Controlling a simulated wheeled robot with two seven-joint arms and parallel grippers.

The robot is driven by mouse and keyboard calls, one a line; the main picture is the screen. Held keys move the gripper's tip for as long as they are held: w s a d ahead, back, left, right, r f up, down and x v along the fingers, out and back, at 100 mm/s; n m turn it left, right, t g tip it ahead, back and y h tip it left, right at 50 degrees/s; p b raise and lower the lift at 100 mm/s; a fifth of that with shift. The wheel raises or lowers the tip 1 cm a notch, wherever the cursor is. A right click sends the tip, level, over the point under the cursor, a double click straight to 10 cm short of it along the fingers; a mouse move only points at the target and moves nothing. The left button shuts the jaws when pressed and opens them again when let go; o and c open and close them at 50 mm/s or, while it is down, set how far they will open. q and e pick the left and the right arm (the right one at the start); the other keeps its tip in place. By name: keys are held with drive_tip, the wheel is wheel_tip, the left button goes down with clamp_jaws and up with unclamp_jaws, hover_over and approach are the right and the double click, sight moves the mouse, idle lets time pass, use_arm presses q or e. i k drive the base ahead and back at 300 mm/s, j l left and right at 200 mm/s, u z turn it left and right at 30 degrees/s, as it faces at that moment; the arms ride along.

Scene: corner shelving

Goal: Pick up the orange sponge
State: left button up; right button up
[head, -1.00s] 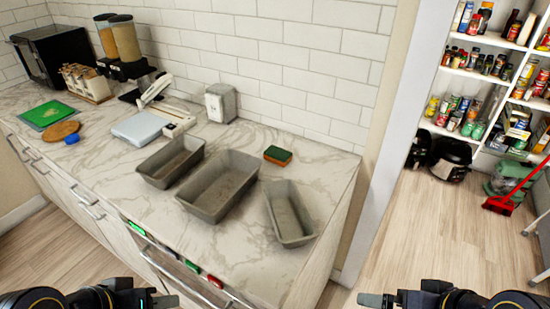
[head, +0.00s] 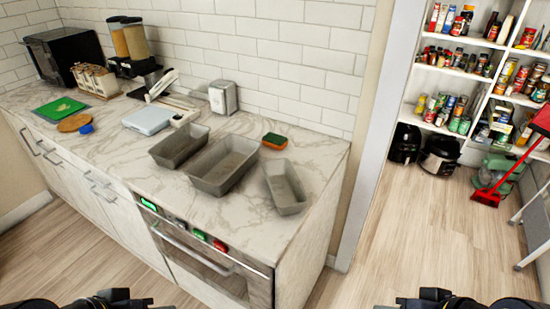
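The orange sponge (head: 275,140) lies on the marble counter, near its back edge by the tiled wall. It shows a dark green top and an orange side. It sits behind the grey loaf pans, apart from them. My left gripper (head: 150,302) is at the bottom left edge of the head view, well short of the sponge. My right gripper (head: 385,306) is at the bottom right edge, over the floor area. Both are only partly in frame, and their finger gaps cannot be made out.
Three grey pans stand in front of the sponge: a left pan (head: 180,146), a middle pan (head: 222,165) and a right pan (head: 285,187). A napkin dispenser (head: 223,97) stands to the left. The counter right of the sponge is clear. Pantry shelves (head: 470,75) are at right.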

sight(270, 140)
drive_tip(key=k+u, duration=0.25)
drive_tip(key=u, duration=0.15)
drive_tip(key=k+j+u, duration=0.15)
drive_tip(key=u, duration=0.25)
drive_tip(key=k+j+u, duration=0.2)
drive_tip(key=k+u, duration=0.2)
drive_tip(key=i+l+u, duration=0.2)
drive_tip(key=l+u, duration=0.25)
drive_tip(key=l, duration=0.55)
drive_tip(key=l+u, duration=0.45)
drive_tip(key=l, duration=2.4)
